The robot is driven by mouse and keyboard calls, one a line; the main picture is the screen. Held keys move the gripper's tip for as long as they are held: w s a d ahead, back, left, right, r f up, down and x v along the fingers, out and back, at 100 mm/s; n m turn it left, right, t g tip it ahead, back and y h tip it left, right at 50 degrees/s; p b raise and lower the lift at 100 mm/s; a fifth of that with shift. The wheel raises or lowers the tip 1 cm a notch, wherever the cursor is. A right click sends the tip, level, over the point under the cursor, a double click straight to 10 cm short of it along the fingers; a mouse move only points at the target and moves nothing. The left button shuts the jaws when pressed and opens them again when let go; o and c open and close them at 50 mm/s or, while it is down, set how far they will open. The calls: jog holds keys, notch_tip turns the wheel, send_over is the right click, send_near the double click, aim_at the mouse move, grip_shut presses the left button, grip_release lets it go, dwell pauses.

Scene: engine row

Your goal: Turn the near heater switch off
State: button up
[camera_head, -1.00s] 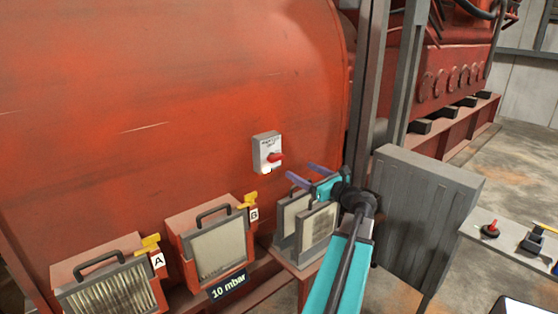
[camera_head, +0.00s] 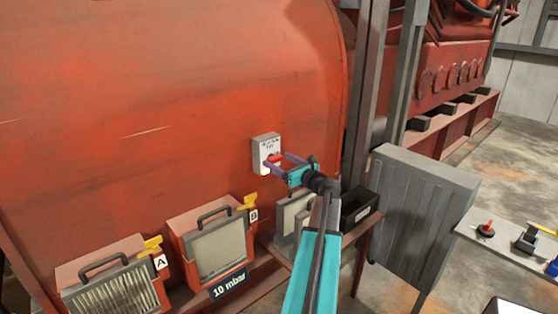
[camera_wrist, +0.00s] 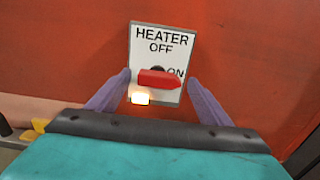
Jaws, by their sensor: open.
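The heater switch is a pale box (camera_head: 266,147) on the red tank wall, with a red handle (camera_head: 276,160). In the wrist view its plate (camera_wrist: 161,40) reads HEATER, OFF at the top and ON at the right. There the red handle (camera_wrist: 158,79) lies horizontal, its pointed end towards ON, and a lamp (camera_wrist: 139,97) glows below it. My gripper (camera_head: 281,162) is open at the switch. In the wrist view its purple fingers (camera_wrist: 160,88) stand left and right of the handle, with gaps showing. Whether they touch the plate I cannot tell.
Two filter boxes marked A (camera_head: 115,283) and B (camera_head: 213,250) with yellow levers stand below left. A black bin (camera_head: 357,211) and a grey cabinet (camera_head: 420,225) stand right of the arm. A side table (camera_head: 490,244) holds small parts.

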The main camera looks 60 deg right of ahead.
jog(key=shift+w, duration=0.2)
jog(key=shift+c, duration=0.3)
jog(key=c, duration=1)
